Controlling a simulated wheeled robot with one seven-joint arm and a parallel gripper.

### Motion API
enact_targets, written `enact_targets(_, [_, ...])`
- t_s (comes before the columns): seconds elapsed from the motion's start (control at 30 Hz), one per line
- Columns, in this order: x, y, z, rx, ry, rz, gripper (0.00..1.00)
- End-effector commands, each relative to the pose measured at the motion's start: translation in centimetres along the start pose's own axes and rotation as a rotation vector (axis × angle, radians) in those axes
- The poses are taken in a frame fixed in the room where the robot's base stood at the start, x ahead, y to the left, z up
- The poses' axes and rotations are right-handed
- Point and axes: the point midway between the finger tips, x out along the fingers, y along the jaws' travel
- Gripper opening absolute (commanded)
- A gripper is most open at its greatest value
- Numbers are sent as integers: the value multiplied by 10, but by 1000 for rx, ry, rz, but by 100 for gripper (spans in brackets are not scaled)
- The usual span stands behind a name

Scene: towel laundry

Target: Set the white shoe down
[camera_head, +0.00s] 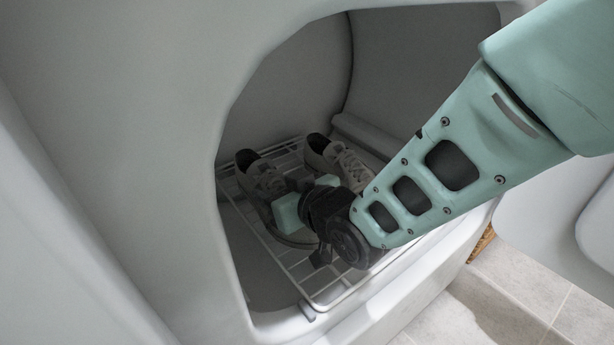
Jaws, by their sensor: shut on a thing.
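Two pale grey-white shoes are in the wire rack inside the open drum. The left shoe (262,178) has its dark opening toward the back and its toe toward the front. The right shoe (340,160) lies beside it, its toe partly hidden behind my wrist. My gripper (299,193), with pale green finger parts, reaches in from the right and is shut on the left shoe, near its side. The exact contact is hidden by the gripper body. I cannot tell whether this shoe touches the rack or hangs just above it.
The white wire rack (318,297) stands on the drum floor, its front part free. The grey opening rim (226,230) surrounds it closely on the left and front. A tiled floor (520,285) lies outside at lower right.

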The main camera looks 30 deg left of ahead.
Motion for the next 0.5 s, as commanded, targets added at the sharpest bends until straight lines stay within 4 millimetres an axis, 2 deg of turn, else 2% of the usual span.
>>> enact_targets(0.3, [1, 0, 0, 0, 4, 1, 10])
enact_targets(0.33, [1, 0, 1, 0, 1, 0, 62])
enact_targets(0.4, [1, 0, 1, 0, 1, 1, 77])
enact_targets(0.5, [1, 0, 1, 0, 1, 1, 77])
